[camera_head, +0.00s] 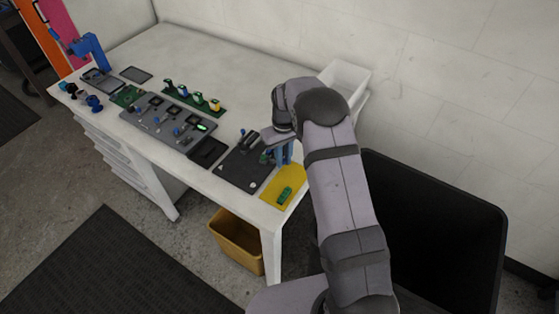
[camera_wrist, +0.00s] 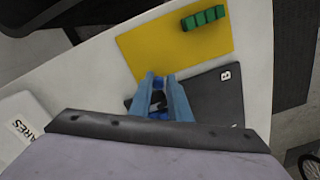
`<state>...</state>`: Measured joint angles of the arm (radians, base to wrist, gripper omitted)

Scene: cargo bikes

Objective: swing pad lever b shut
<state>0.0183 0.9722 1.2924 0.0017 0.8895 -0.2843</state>
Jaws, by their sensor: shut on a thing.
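My gripper (camera_head: 283,160) reaches down over the right end of the dark pad board (camera_head: 240,172), beside the yellow mat. In the wrist view its blue fingers (camera_wrist: 158,82) are close together on a small dark and blue part at the board's edge by the mat. I take this part for pad lever b (camera_wrist: 157,102); the fingers hide most of it. The board (camera_wrist: 212,93) carries a white letter B to the right of the fingers. The lever's angle cannot be told. Another upright dark lever (camera_head: 243,136) stands at the board's back.
The yellow mat (camera_head: 273,195) holds a green ribbed block (camera_head: 285,195); both also show in the wrist view. A white bin (camera_head: 345,78) stands behind my arm. Left along the white table (camera_head: 205,62) are a black tray (camera_head: 207,152) and a grey fixture (camera_head: 160,120).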

